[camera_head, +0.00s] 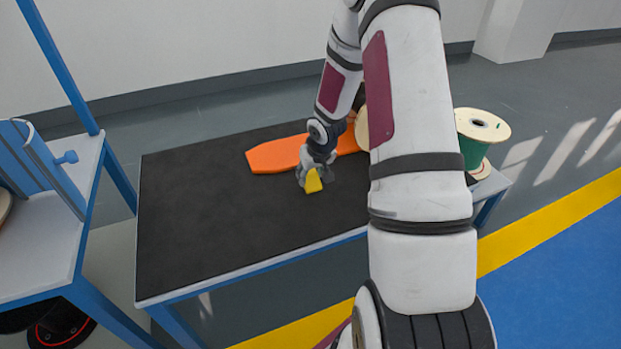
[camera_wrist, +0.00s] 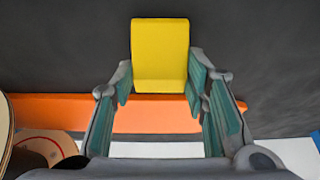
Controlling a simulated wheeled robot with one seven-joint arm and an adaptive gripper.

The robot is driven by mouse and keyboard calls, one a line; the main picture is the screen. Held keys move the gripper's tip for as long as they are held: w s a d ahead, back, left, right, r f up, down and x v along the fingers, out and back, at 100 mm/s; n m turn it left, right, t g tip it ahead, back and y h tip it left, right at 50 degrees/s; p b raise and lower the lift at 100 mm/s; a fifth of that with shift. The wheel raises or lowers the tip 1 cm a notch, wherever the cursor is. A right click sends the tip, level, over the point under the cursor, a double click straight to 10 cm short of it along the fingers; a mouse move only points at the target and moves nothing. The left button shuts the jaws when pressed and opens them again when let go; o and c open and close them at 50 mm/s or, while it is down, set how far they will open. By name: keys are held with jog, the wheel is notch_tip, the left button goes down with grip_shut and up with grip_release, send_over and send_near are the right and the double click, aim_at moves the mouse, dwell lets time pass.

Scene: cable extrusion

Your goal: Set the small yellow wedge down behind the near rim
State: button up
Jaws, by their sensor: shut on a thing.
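The small yellow wedge (camera_head: 313,181) is between the fingers of my gripper (camera_head: 314,172), low over the black table top (camera_head: 230,215). I cannot tell whether it touches the surface. In the wrist view the wedge (camera_wrist: 160,55) fills the gap between the two fingertips of my gripper (camera_wrist: 160,82), which is shut on it. A wooden spool flange (camera_head: 361,128) shows partly behind my arm. At the left edge of the wrist view a round rim (camera_wrist: 5,130) is cut off. My arm hides much of the table's right side.
An orange flat piece (camera_head: 275,156) lies on the table just behind my gripper. A spool of green cable (camera_head: 475,145) stands at the right end. A blue-framed bench (camera_head: 45,245) is at the left. The table's left half is clear.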

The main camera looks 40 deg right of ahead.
aim_at(311, 177)
jog(key=shift+r, duration=0.1)
jog(key=shift+r+p, duration=0.55)
jog(key=shift+r, duration=0.3)
notch_tip(311, 177, up, 2)
jog(key=shift+p, duration=0.65)
jog(key=s+a, duration=0.1)
jog(key=s, duration=0.4)
jog(key=s+a+p, duration=0.1)
jog(key=s+a, duration=0.1)
jog(key=s, duration=0.3)
jog(key=s+a+r, duration=0.1)
jog(key=s, duration=0.4)
jog(key=shift+s+a+r, duration=0.1)
jog(key=shift+s+a, duration=0.05)
jog(key=w+a+r+n, duration=0.1)
jog(key=w+a+r, duration=0.25)
jog(key=a, duration=0.35)
jog(key=w+a+r+n+y, duration=0.1)
jog(key=w+a+r, duration=0.1)
jog(key=w+a, duration=0.4)
jog(key=w+a+r+n, duration=0.1)
jog(key=w+a+r, duration=0.2)
jog(key=a, duration=0.5)
jog(key=s+p+v, duration=0.1)
jog(key=p+v, duration=2.2)
jog(key=p, duration=0.2)
jog(key=shift+s+d+p, duration=0.35)
jog(key=shift+d+p, duration=0.05)
jog(key=shift+d, duration=0.15)
